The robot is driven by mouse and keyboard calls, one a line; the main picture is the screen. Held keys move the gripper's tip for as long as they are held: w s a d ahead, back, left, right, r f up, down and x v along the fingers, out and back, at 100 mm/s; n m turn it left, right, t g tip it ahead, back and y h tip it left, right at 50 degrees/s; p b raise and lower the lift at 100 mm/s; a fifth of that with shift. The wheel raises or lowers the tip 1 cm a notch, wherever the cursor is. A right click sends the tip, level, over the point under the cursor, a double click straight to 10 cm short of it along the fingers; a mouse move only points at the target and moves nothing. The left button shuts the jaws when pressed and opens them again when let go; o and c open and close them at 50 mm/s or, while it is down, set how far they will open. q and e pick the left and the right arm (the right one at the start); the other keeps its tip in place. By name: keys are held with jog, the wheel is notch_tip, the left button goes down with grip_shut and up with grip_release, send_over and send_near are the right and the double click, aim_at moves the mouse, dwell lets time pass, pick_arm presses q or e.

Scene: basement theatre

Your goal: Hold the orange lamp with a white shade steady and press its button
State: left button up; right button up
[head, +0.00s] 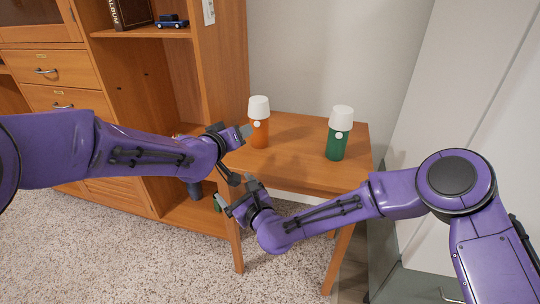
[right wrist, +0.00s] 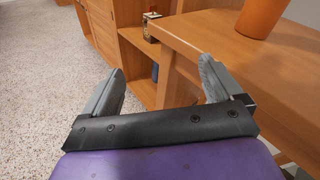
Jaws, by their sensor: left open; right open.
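The orange lamp (head: 260,134) with a white shade (head: 259,107) stands upright on the small wooden table. A pale round button (head: 257,125) shows on its front. In the right wrist view the lower orange body (right wrist: 262,15) is at the top right. My left gripper (head: 240,156) is open, just left of and in front of the lamp, apart from it as far as I can tell. My right gripper (head: 238,197) is open and empty, lower down in front of the table's edge; its two fingers also show in the right wrist view (right wrist: 160,82).
A green lamp (head: 337,143) with a white shade stands to the right on the same table (head: 295,130). A wooden cabinet (head: 222,60) with shelves rises at the left. A wall is behind the table, and white panels stand at the right. Carpet (head: 190,260) lies in front.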

jog(key=w+r+m+t, duration=0.1)
jog(key=w+r+m, duration=0.15)
jog(key=r, duration=0.25)
jog(key=m+t+h, duration=0.2)
jog(key=m+h, duration=0.2)
send_near(262, 136)
jog(key=shift+w+f, duration=0.15)
jog(key=shift+w, duration=0.25)
jog(key=x, duration=1)
jog(key=shift+w+a, duration=0.15)
jog(key=shift+r, duration=0.2)
jog(key=c, duration=1.3)
jog(key=shift+c, duration=0.2)
pick_arm(q)
grip_shut()
